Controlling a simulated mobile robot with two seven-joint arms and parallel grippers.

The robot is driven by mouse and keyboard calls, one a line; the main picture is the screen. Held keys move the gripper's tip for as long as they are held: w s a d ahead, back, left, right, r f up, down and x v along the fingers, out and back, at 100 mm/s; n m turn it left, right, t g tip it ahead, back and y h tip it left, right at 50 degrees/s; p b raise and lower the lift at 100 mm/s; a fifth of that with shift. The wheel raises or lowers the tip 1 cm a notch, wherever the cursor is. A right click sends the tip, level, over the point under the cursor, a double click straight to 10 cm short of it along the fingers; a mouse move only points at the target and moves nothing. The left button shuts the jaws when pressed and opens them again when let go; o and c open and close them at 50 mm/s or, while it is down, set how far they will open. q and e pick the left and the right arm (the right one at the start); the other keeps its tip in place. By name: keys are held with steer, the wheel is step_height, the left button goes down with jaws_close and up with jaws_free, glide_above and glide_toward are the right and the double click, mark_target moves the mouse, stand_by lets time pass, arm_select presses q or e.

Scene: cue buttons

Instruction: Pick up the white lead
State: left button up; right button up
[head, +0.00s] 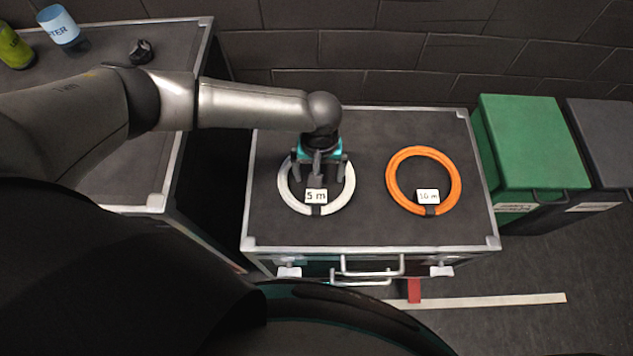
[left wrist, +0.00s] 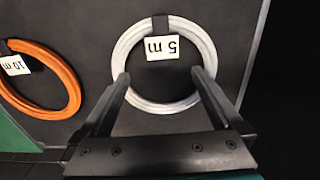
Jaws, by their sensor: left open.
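The white lead (head: 333,206) is a coiled ring lying flat on the dark top of a case, with a "5 m" tag (head: 316,196) on its near side. It also shows in the left wrist view (left wrist: 203,44), tag at the top. My left gripper (head: 318,178) is over the ring, pointing down, and hides part of it. In the left wrist view its two fingers (left wrist: 163,85) are spread apart and empty, their tips appearing over the ring's lower part. I cannot tell whether they touch it. My right gripper is not in view.
An orange coiled lead (head: 455,187) with a "10 m" tag lies to the right on the same case (head: 370,235). A green bin (head: 530,140) and a grey bin (head: 605,130) stand right. A left-hand case holds a blue cup (head: 58,27), a green bottle (head: 13,48) and a small black object (head: 141,51).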

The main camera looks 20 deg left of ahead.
mark_target(316, 205)
arm_select(q)
step_height(316, 205, down, 2)
steer(key=shift+f, duration=0.15)
steer(key=f, duration=0.1)
steer(key=f+b, duration=0.1)
steer(key=f, duration=0.1)
steer(key=f+b, duration=0.1)
steer(key=f, duration=0.1)
steer(key=shift+s+a, duration=0.2)
steer(key=shift+a, duration=0.05)
jaws_close()
stand_by(0.5)
steer(key=shift+r, duration=0.1)
